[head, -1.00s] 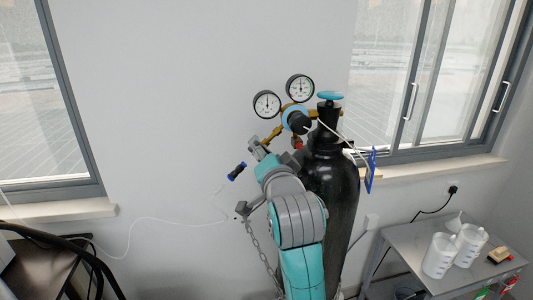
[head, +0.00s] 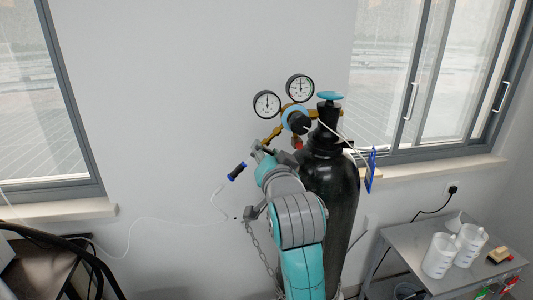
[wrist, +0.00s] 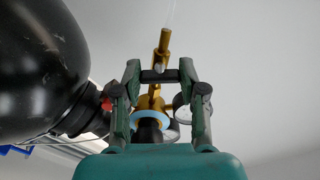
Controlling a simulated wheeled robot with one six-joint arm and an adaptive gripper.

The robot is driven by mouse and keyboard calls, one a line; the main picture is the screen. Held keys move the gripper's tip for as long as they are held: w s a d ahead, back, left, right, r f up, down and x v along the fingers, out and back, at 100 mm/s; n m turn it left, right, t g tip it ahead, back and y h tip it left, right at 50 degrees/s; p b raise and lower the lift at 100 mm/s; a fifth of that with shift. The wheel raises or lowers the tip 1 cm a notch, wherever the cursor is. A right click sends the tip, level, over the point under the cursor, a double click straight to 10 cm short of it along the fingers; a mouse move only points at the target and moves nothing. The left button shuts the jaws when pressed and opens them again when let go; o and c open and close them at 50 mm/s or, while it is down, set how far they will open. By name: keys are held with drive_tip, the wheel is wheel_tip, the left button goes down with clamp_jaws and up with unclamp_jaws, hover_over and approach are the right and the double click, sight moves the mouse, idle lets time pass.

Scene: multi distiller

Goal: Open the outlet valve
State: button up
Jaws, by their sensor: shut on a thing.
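The brass outlet branch of the regulator (head: 270,137) points left from the gas cylinder in the head view. In the wrist view the brass outlet pipe (wrist: 164,45) rises beyond my fingers. A short dark bar, which looks like the outlet valve handle (wrist: 159,76), lies crosswise between my fingertips. My gripper (head: 262,149) is at the outlet's end, partly hidden by my wrist; in the wrist view its two fingers (wrist: 159,77) are shut on that handle from both sides. How far the valve is turned cannot be told.
The black cylinder (head: 340,180) with a teal top knob (head: 330,97) stands close to my arm's right. Two gauges (head: 283,96) sit above the outlet. A blue-ended tool (head: 237,171) hangs left on a white line. A side table (head: 410,240) stands right; the wall left is clear.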

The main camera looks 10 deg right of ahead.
drive_tip(key=shift+d+n, duration=0.15)
drive_tip(key=shift+n, duration=7.55)
